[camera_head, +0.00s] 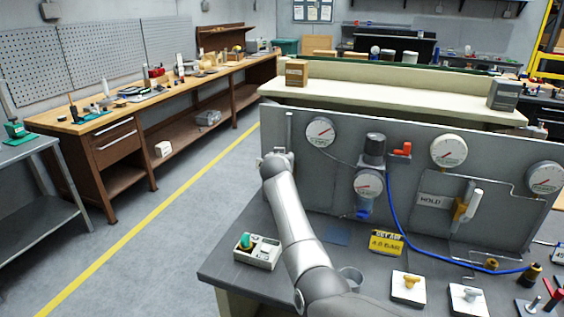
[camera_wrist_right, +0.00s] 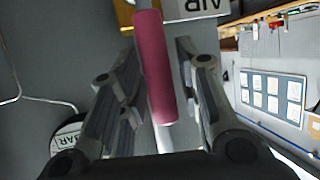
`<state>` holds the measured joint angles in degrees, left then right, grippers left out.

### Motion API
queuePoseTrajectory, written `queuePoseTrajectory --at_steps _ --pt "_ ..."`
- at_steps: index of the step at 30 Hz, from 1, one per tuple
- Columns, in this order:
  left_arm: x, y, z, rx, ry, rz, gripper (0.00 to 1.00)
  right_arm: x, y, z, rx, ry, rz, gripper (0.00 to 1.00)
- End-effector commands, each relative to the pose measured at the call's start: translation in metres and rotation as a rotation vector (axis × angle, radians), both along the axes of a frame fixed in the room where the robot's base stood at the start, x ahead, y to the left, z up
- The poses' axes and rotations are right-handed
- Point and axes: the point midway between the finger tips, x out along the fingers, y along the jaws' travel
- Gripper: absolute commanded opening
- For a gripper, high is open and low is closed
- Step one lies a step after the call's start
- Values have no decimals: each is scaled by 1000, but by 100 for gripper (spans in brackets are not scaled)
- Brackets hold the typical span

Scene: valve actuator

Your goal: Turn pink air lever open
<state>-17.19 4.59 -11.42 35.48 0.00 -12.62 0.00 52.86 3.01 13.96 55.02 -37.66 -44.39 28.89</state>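The pink air lever (camera_wrist_right: 155,65) is a smooth rod in the right wrist view. It lies between the two fingers of my right gripper (camera_wrist_right: 158,50). The fingers stand on either side of it, with narrow gaps showing, so the gripper looks open around it. A white label (camera_wrist_right: 205,7) reading AIR upside down is beyond the fingers. A yellow part (camera_wrist_right: 124,14) is beside the lever's far end. In the head view one arm of mine reaches the left end of the grey panel (camera_head: 400,150). The lever is not visible there, and my left gripper is not in view.
Floor left of the bench is clear.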

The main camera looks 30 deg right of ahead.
Motion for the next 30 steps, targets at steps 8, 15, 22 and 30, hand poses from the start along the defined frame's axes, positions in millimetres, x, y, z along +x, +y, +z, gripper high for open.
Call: queuePoseTrajectory --at_steps 8,15,22,30 --pt "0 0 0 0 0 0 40 0 0 -1 2 1 0 40" --pt "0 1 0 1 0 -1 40 -5 4 1 2 1 0 40" --pt "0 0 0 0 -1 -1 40 -21 15 9 3 -1 0 40" --pt "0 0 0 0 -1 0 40 -46 32 22 3 0 0 40"
